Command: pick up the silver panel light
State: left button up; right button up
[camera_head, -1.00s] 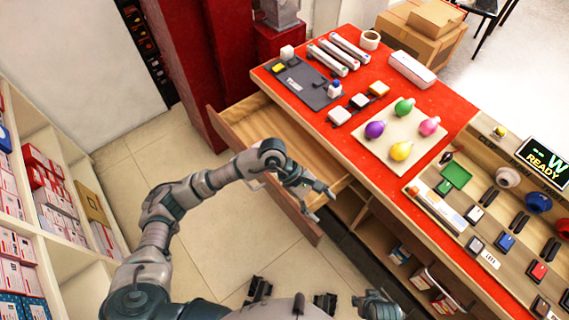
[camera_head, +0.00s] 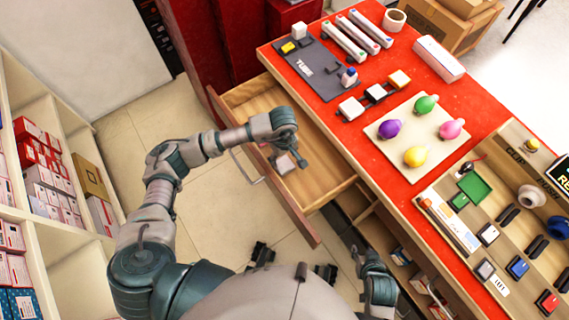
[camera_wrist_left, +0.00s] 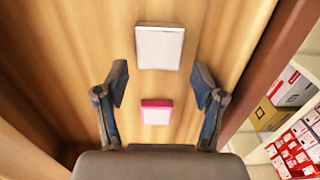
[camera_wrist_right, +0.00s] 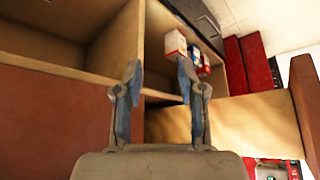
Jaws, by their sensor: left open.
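A square panel light with a white face and silver-grey rim (camera_wrist_left: 160,47) lies in the open drawer, in the left wrist view. A smaller pink-rimmed panel light (camera_wrist_left: 156,112) lies nearer, between the fingers in that picture. My left gripper (camera_wrist_left: 161,82) is open, pointing down over the drawer, with nothing held. In the head view my left gripper (camera_head: 292,160) hangs over the drawer and partly hides the lights. My right gripper (camera_wrist_right: 158,85) is open and empty, facing the shelves under the counter; its arm (camera_head: 380,285) shows low in the head view.
The open drawer (camera_head: 325,172) sticks out from the red-topped counter (camera_head: 375,150). Its front panel (camera_head: 262,172) stands beside my left arm. The counter holds coloured bulbs, tubes and small square lights. Shelves with boxes (camera_head: 45,175) stand at the left. The floor between is clear.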

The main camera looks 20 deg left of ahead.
aim_at(284, 165)
pick_arm(q)
jog(key=shift+f, duration=0.25)
jog(key=f, duration=0.2)
jog(key=f+b, duration=0.1)
jog(key=f, duration=0.1)
jog(key=shift+d+f, duration=0.2)
jog(key=shift+f, duration=0.35)
jog(key=c, duration=0.8)
pick_arm(e)
jog(key=w, duration=0.1)
jog(key=w+r+t, duration=0.1)
jog(key=w+a+t, duration=0.1)
jog(key=shift+w+a+r+y, duration=0.1)
jog(key=shift+w+r+y, duration=0.05)
jog(key=shift+w+y, duration=0.2)
